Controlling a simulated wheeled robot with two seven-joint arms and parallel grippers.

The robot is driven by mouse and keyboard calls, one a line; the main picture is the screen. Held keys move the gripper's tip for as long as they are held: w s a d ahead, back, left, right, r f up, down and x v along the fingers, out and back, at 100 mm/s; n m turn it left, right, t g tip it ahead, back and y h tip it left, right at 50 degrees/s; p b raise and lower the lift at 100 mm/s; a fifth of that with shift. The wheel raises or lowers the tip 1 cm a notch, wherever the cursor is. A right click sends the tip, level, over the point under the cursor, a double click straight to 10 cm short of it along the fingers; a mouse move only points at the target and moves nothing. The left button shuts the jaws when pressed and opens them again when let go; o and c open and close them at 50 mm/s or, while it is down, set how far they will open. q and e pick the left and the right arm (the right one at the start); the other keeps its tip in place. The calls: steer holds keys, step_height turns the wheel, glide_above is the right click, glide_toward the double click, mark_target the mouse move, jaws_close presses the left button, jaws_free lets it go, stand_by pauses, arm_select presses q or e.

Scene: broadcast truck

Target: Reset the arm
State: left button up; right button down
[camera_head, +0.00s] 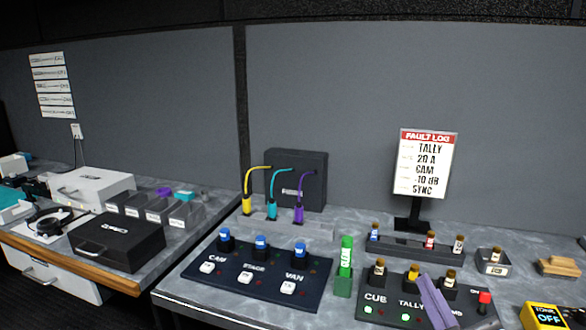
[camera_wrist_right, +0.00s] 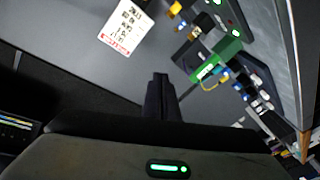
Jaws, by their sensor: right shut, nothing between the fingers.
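My right gripper (camera_wrist_right: 160,88) shows in the right wrist view as dark fingers, shut and empty, held out in front of the camera. In the head view a slanted grey-purple piece (camera_head: 434,302) covers part of the CUB/TALLY panel (camera_head: 375,306); it looks like the end of my right arm, but I cannot tell for sure. My left gripper is not in view.
The CAM/STAGE/VAN panel (camera_head: 250,285) and a green-topped holder (camera_head: 345,265) stand on the grey bench. Behind are a fault log sign (camera_head: 425,165) and a dark box with cables (camera_head: 312,170). A yellow tone box (camera_head: 551,316) sits at front right. The left desk holds a black case (camera_head: 118,243).

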steer(key=s+d+f+m+g+h, duration=0.1)
steer(key=s+f+m+g, duration=0.1)
steer(key=s+f+g, duration=0.45)
steer(key=s+d+f+m+g, duration=0.15)
steer(key=s+f, duration=0.25)
steer(key=f, duration=0.6)
steer(key=s+a+f+g+y, duration=0.1)
steer(key=s+a+f+g, duration=0.2)
steer(key=s, duration=0.5)
steer(key=s+f+g+y, duration=0.1)
steer(key=s+f+g, duration=0.35)
steer(key=s, duration=0.35)
steer(key=w+a+f+t+y, duration=0.1)
steer(key=w+a+f+t, duration=0.1)
steer(key=f, duration=0.4)
steer(key=w+a+f+t, duration=0.2)
steer(key=a+f+t, duration=0.1)
steer(key=f, duration=0.4)
steer(key=shift+f+m+t+y, duration=0.25)
steer(key=shift+m+t+y, duration=0.1)
steer(key=shift+m+y, duration=0.1)
steer(key=shift+a, duration=0.1)
